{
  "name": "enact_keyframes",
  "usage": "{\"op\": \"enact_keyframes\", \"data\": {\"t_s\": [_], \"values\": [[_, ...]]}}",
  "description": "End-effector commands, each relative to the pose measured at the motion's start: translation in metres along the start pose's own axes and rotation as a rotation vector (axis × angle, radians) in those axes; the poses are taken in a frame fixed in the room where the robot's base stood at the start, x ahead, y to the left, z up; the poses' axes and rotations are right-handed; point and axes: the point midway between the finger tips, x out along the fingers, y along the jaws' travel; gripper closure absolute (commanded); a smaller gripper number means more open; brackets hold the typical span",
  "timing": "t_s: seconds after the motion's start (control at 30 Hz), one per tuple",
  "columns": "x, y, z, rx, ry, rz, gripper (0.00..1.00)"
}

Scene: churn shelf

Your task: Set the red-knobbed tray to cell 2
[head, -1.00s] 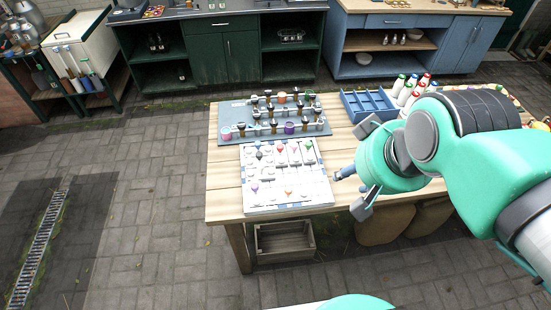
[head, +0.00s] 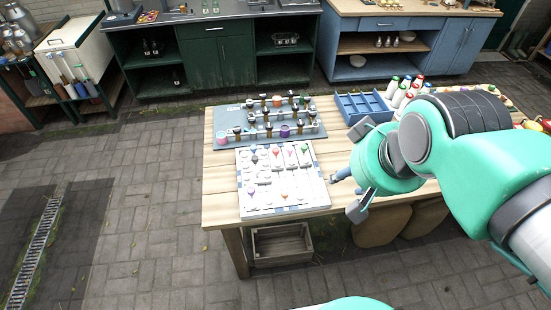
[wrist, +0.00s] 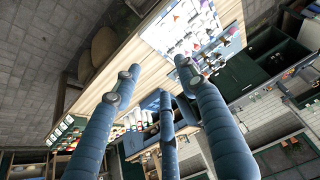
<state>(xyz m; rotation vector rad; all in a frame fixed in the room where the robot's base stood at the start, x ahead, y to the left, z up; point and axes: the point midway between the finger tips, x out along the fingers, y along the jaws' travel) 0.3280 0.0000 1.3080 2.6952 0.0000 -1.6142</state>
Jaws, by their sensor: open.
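A white board (head: 312,206) with blue-checked edges lies on the wooden table, bearing small sliders with coloured knobs. A reddish knob (head: 276,150) is in its back row, and an orange-red knob (head: 284,195) is near its front. I cannot tell which belongs to the red-knobbed tray, and the cell numbers are too small to read. My gripper (head: 341,175) is to the right of the board, apart from it. In the wrist view its blue fingers (wrist: 157,80) are spread and empty, with the board beyond them at the top.
Behind the board is a grey rack (head: 222,142) of dark-topped bottles and cups. A blue divided tray (head: 365,105) and several white bottles (head: 404,92) stand at the back right. A wooden crate (head: 281,247) is under the table (head: 222,205). Bare tabletop lies left of the board.

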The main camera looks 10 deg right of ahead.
Motion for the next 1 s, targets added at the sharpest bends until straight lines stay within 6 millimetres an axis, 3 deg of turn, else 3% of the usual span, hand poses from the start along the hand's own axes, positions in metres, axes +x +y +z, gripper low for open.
{"op": "enact_keyframes", "data": {"t_s": [0.27, 0.47, 0.77, 1.0], "values": [[0.000, -0.001, -0.005, 0.008, -0.005, -0.001, 0.58], [0.006, -0.003, -0.027, 0.045, -0.032, -0.003, 0.58], [0.029, -0.009, -0.088, 0.156, -0.102, -0.001, 0.58], [0.062, -0.017, -0.138, 0.253, -0.164, 0.008, 0.58]]}}
